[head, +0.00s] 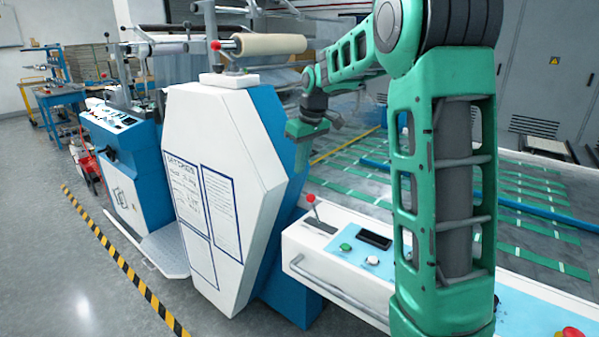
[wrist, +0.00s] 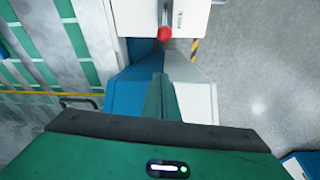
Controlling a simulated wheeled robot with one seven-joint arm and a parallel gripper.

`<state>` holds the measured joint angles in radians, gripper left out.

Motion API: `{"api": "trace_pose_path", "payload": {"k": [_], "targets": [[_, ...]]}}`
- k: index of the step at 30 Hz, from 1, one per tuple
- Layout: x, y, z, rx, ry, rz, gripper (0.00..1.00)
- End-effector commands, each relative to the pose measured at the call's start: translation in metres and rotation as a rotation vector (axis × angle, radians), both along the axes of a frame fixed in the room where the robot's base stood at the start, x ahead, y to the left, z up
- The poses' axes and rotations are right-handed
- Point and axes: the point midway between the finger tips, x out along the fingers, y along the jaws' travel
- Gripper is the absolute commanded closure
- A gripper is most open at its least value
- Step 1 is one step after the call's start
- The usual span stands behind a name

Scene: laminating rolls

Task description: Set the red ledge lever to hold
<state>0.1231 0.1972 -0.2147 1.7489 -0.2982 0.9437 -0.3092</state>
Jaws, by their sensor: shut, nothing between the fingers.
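The red-knobbed lever (head: 311,200) stands at the near left end of the white console ledge (head: 290,240), beside a dark slot. Its stem leans toward the left end in the head view. In the wrist view its red knob (wrist: 164,34) shows at top centre, at the ledge's edge. Its position marking cannot be read. My gripper (head: 302,160) hangs pointing down, above and a little left of the lever, apart from it. In the wrist view its fingers (wrist: 161,95) are together and empty, below the knob in the picture.
A tall white and blue cabinet (head: 215,170) stands close left of the gripper. Another red knob (head: 215,46) shows on top near a roll (head: 270,44). The console carries a green button (head: 345,247), a display (head: 374,240) and a front handrail (head: 330,290). Open floor lies at left.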

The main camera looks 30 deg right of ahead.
Motion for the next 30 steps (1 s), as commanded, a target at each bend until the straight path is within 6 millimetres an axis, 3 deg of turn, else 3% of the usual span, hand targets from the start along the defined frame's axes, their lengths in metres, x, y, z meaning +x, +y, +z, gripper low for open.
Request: {"api": "trace_pose_path", "payload": {"k": [14,21,30], "targets": [[0.020,0.004,-0.080,0.000,0.002,0.000,1.00],[-0.008,-0.003,-0.076,0.000,0.000,-0.001,1.00],[-0.019,-0.006,-0.075,0.000,0.000,0.001,1.00]]}}
